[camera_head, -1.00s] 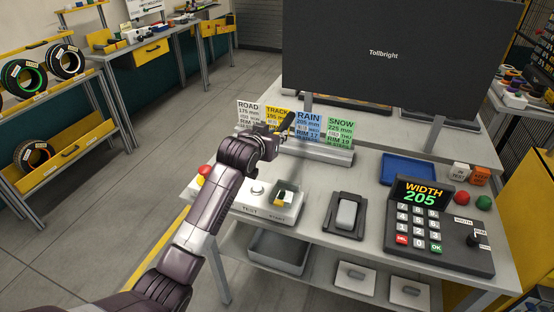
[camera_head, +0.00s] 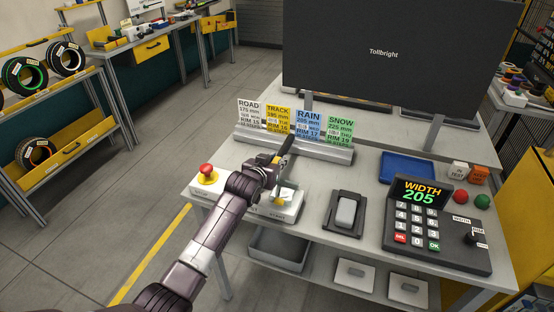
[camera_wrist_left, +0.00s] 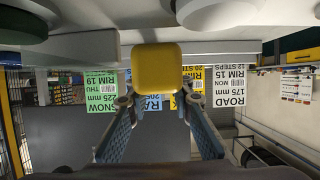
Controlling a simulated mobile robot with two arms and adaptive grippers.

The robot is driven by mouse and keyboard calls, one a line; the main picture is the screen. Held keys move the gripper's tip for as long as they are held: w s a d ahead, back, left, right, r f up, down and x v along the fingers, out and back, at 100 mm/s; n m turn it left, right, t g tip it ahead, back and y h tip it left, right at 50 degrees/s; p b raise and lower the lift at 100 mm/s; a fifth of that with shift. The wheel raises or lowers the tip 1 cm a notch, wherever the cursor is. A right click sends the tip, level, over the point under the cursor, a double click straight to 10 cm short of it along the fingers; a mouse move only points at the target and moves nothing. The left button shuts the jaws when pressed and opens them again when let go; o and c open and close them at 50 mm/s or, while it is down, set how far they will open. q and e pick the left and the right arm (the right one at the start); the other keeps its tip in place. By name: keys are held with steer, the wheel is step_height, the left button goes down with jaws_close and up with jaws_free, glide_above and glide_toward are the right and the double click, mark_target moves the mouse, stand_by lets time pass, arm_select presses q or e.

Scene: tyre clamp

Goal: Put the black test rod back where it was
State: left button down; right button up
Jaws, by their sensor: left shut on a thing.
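My left gripper (camera_head: 273,164) is above the white test box (camera_head: 287,213) near the table's front left edge. It is shut on a dark rod (camera_head: 287,146), which sticks up and to the right from the fingers. In the left wrist view a yellow block-like end (camera_wrist_left: 158,70) shows between the two blue-grey fingers (camera_wrist_left: 158,125). The box has a red button (camera_head: 207,174) at its left and a small yellow-green part at its right. My gripper and forearm hide the box's middle. My right gripper is not in view.
A rack of road, track, rain and snow cards (camera_head: 308,124) stands just behind the gripper. A black tray with a grey block (camera_head: 346,211), a keypad console (camera_head: 437,232) reading WIDTH 205 and a blue tray (camera_head: 408,168) are to the right. A large monitor (camera_head: 395,60) stands behind.

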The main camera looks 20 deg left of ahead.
arm_select(q)
steer(key=shift+f, duration=0.55)
steer(key=c, duration=1.7)
jaws_free()
steer(key=shift+r, duration=0.7)
steer(key=shift+s, duration=0.45)
steer(key=b+v, duration=0.1)
steer(key=v, duration=1)
steer(key=shift+r, duration=0.15)
